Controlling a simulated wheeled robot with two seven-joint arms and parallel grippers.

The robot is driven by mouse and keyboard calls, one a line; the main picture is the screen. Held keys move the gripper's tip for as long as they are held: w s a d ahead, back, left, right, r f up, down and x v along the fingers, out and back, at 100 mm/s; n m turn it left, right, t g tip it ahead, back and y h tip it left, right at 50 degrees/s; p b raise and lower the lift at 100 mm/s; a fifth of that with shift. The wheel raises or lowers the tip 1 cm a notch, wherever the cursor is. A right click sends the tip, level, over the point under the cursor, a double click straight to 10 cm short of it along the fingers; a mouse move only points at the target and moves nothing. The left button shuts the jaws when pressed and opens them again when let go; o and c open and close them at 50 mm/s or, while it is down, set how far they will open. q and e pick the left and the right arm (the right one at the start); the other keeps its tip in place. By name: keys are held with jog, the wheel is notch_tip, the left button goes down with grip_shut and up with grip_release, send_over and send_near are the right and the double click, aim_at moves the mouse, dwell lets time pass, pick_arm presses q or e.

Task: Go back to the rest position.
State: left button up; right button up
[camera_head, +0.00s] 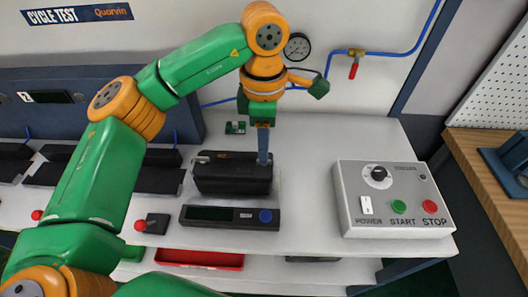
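My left arm reaches in from the left, and its gripper (263,158) points straight down. The blue-grey fingers show edge-on as one narrow strip, so I cannot tell whether they are open or shut. Their tips overlap the upper right part of a black box-shaped device (230,180) on the white bench; I cannot tell whether they touch it. The device has a small metal fitting at its upper left. My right gripper is not in view.
A dark display bar (232,217) lies in front of the device. A grey control box (392,200) with power, start and stop controls stands at right. A red tray (200,259) sits below. Blue piping (400,53) and a gauge (297,46) are on the wall.

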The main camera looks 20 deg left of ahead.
pick_arm(q)
notch_tip(320, 180, up, 4)
jog(key=shift+f, duration=0.15)
